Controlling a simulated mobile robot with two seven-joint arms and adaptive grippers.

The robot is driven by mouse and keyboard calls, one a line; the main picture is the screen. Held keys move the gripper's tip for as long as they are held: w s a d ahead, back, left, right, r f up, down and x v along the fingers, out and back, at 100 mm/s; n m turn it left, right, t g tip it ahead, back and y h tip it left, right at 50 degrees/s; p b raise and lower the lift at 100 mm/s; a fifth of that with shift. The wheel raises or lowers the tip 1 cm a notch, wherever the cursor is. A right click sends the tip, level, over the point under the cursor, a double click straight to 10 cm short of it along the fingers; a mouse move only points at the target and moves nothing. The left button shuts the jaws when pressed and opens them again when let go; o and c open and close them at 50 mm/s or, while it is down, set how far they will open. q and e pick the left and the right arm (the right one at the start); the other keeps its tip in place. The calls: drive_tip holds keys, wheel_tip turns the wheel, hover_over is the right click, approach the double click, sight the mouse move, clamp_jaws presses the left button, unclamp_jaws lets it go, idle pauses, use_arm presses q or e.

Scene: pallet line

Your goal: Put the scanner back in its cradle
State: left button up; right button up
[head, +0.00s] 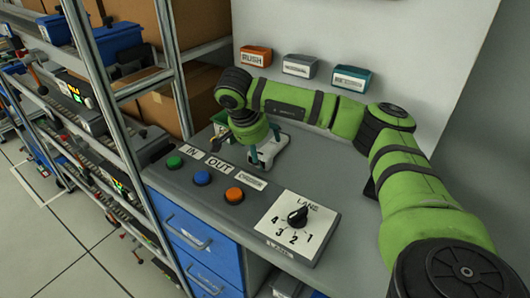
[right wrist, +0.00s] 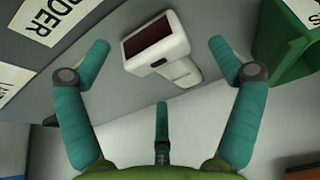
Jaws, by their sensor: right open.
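The scanner, white with a dark red window, shows in the right wrist view (right wrist: 172,48), between and beyond the spread fingertips and apart from them. My right gripper (right wrist: 158,45) is open and empty, its teal fingers wide on both sides of the scanner. In the head view the right gripper (head: 266,155) points down over the back of the grey counter, and it and the arm hide most of the scanner there. I cannot make out the cradle for certain in either view. My left gripper is out of view.
The counter (head: 180,178) carries green, blue and orange buttons and a lane dial (head: 297,215) in front. A green bin (right wrist: 287,45) stands close to the right finger in the wrist view. A metal rack (head: 100,75) stands left; small labelled boxes (head: 300,66) hang on the wall.

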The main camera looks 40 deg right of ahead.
drive_tip(key=shift+x, duration=1.35)
drive_tip(key=shift+r, duration=0.1)
drive_tip(key=c, duration=1.2)
drive_tip(key=shift+c, duration=1.3)
